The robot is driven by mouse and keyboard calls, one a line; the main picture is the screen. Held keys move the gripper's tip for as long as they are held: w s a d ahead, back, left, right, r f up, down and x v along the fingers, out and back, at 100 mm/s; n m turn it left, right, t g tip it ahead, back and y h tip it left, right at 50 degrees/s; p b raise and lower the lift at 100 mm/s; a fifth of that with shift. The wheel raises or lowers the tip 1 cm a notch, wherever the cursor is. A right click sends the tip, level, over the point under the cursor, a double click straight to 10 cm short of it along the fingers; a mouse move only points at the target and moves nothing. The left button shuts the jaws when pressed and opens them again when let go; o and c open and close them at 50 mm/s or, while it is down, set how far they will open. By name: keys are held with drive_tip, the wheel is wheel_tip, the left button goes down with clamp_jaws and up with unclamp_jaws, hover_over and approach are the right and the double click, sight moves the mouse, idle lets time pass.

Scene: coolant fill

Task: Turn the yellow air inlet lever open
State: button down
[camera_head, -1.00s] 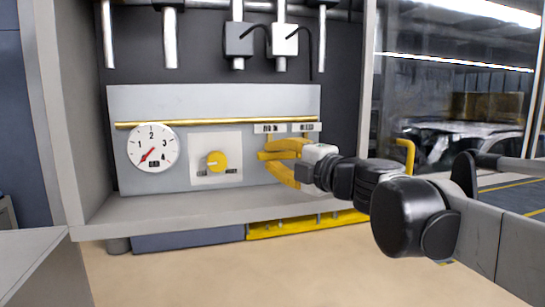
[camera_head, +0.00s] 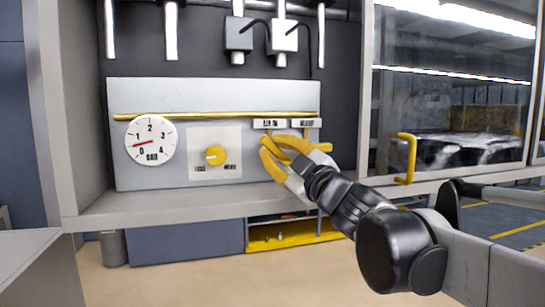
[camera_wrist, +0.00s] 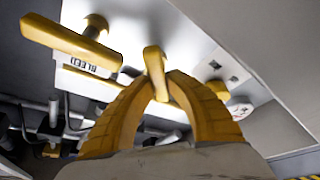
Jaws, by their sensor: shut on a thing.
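In the wrist view the yellow fingers of my gripper (camera_wrist: 164,82) are closed on a yellow lever (camera_wrist: 153,56), one finger on each side of it. In the head view my gripper (camera_head: 272,154) is below the AIR IN label (camera_head: 269,123), and its fingers hide most of the lever. The other yellow lever (camera_wrist: 66,40), beside the BLEED label (camera_wrist: 83,66), stands apart from my fingers. In the head view the BLEED label (camera_head: 306,122) is to the right. The white gauge (camera_head: 151,139) has its red needle pointing left, between 0 and 1.
A yellow knob (camera_head: 215,155) sits on a white plate left of my gripper. A yellow pipe (camera_head: 215,115) runs across the panel above. A shelf ledge (camera_head: 170,207) juts out below. A yellow handle (camera_head: 407,158) stands at the right, near my arm.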

drive_tip(key=m+t+h, duration=0.1)
drive_tip(key=m, duration=0.2)
drive_tip(key=m+t+h+b, duration=0.1)
drive_tip(key=m, duration=0.3)
drive_tip(key=shift+h+b, duration=0.3)
drive_tip(key=shift+d+r+m+t+h, duration=0.1)
drive_tip(key=shift+m+t+h, duration=0.5)
drive_tip(key=shift+m, duration=0.8)
drive_tip(key=shift+d+m+t+h, duration=0.1)
drive_tip(key=shift+m+t+h, duration=0.3)
drive_tip(key=shift+m+h, duration=0.7)
drive_tip(key=shift+m+y, duration=0.3)
drive_tip(key=shift+m, duration=0.2)
drive_tip(key=c, duration=1.3)
unclamp_jaws()
drive_tip(key=shift+w, duration=0.1)
drive_tip(key=shift+c, duration=0.2)
drive_tip(key=v, duration=1.2)
